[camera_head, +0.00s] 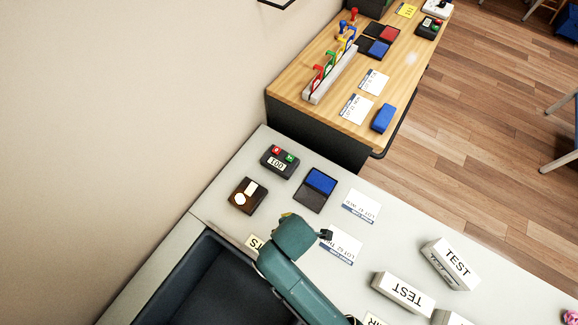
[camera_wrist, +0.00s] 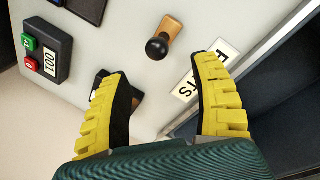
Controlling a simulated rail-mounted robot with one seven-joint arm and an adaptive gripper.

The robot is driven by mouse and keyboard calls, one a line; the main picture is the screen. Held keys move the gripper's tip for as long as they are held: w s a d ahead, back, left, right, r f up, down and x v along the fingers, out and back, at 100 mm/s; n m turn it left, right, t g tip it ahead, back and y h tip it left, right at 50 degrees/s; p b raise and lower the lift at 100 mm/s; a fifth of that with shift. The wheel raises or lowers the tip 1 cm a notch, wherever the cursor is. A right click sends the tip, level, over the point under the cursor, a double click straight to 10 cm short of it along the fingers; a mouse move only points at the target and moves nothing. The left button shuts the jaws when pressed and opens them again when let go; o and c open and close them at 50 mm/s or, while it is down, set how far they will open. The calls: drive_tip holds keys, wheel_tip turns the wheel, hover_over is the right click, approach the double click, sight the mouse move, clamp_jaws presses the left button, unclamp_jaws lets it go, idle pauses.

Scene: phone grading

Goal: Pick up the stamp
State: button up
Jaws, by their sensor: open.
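The stamp shows in the wrist view as a black round knob (camera_wrist: 157,48) on a small wooden block (camera_wrist: 172,28). It is on the light table just ahead of the space between my fingertips. My gripper (camera_wrist: 160,66) is open, with a yellow finger on each side and nothing between them. In the head view my gripper (camera_head: 285,217) hangs over the table. I cannot make out the stamp there; my gripper and arm seem to hide it.
A brown block (camera_head: 245,197), partly behind a finger in the wrist view, is close by. A blue ink pad (camera_head: 320,182), a counter (camera_head: 280,160) with red and green buttons and a dark bin (camera_head: 218,285) are near. Several white TEST boxes (camera_head: 402,290) stand at right.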

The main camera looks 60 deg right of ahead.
drive_tip(key=b+x, duration=0.1)
drive_tip(key=x, duration=0.7)
drive_tip(key=shift+d+b, duration=0.15)
drive_tip(key=shift+b, duration=0.2)
drive_tip(key=shift+r, duration=0.1)
clamp_jaws()
